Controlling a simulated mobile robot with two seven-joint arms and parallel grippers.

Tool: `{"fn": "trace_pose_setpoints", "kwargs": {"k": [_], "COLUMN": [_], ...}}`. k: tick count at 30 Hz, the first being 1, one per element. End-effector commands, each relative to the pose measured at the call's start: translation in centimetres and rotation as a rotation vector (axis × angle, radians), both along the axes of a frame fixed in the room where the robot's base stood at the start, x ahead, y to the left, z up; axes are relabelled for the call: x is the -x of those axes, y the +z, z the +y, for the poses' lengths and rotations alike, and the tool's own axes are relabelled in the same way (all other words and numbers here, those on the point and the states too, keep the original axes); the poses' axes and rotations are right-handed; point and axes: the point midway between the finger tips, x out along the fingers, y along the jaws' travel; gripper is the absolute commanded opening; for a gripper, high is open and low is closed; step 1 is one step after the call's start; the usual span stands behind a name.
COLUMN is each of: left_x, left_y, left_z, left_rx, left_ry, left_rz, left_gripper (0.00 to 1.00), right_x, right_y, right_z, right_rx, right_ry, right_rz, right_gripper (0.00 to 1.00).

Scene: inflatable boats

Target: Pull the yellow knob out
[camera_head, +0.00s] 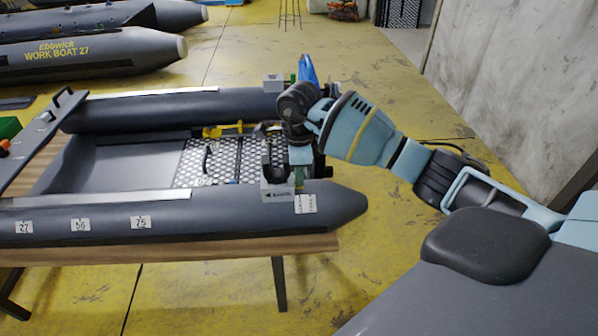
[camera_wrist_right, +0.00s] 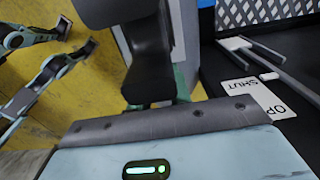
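A small yellow piece (camera_head: 212,132) shows on the inner side of the boat's far tube in the head view; I cannot tell for sure that it is the yellow knob. My right gripper (camera_head: 299,160) hangs over the front of the grey boat (camera_head: 270,215), beside dark brackets there. In the right wrist view a dark upright part (camera_wrist_right: 150,60) stands close in front of the gripper's pale palm. It hides what lies behind it, and the finger gap cannot be made out.
A white label (camera_wrist_right: 262,98) reading SHUT and part of another word lies beside a perforated plate (camera_wrist_right: 265,12). Several numbered tags mark the near tube. The wooden table (camera_head: 170,252) bears the boat. Other boats (camera_head: 90,55) lie behind; yellow floor (camera_head: 385,225) is clear at right.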

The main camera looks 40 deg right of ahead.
Motion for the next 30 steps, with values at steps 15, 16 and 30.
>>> {"fn": "trace_pose_setpoints", "kwargs": {"k": [15, 16, 30], "left_x": [0.1, 0.1, 0.1], "left_y": [0.1, 0.2, 0.3], "left_z": [0.0, 0.0, 0.0], "left_rx": [-0.002, -0.002, -0.001], "left_ry": [-0.001, 0.000, 0.000], "left_rz": [0.004, 0.003, 0.001], "left_gripper": [0.36, 0.36, 0.36], "right_x": [0.6, 0.8, 1.3], "right_y": [0.1, 0.1, 0.0], "right_z": [-1.1, -1.4, -2.1], "right_rx": [0.003, 0.004, 0.000], "right_ry": [-0.002, -0.001, 0.000], "right_rz": [0.001, 0.000, 0.001], "right_gripper": [0.00, 0.00, 0.33]}}
